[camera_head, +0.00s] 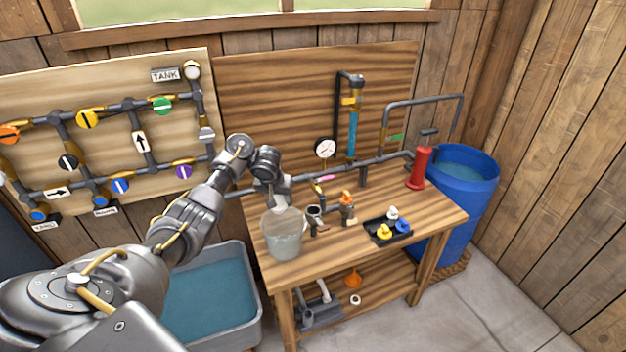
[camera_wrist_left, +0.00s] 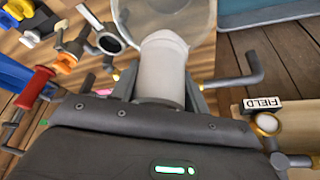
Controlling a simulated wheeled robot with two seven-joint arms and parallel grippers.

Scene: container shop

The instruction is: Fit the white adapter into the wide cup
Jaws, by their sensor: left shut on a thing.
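My left gripper (camera_head: 279,203) hangs over the clear bucket (camera_head: 284,243) on the bench, at its rim. It is shut on a white, roughly cylindrical piece, which I take for the white adapter (camera_wrist_left: 162,68); its end points toward the see-through bucket (camera_wrist_left: 198,22) in the left wrist view. Whether the piece touches the bucket is unclear. A dark, round-mouthed cup (camera_head: 313,213) stands right of the bucket and looks like the wide cup; its ring-shaped mouth also shows in the left wrist view (camera_wrist_left: 110,43). My right gripper is out of view.
A black tray (camera_head: 376,233) holds small white, yellow and blue pieces. A brass fitting with an orange top (camera_head: 347,208) stands between cup and tray. Pipes and a gauge (camera_head: 325,149) line the bench's back. A red cylinder (camera_head: 419,168) stands at right. A water tub (camera_head: 250,318) is below left.

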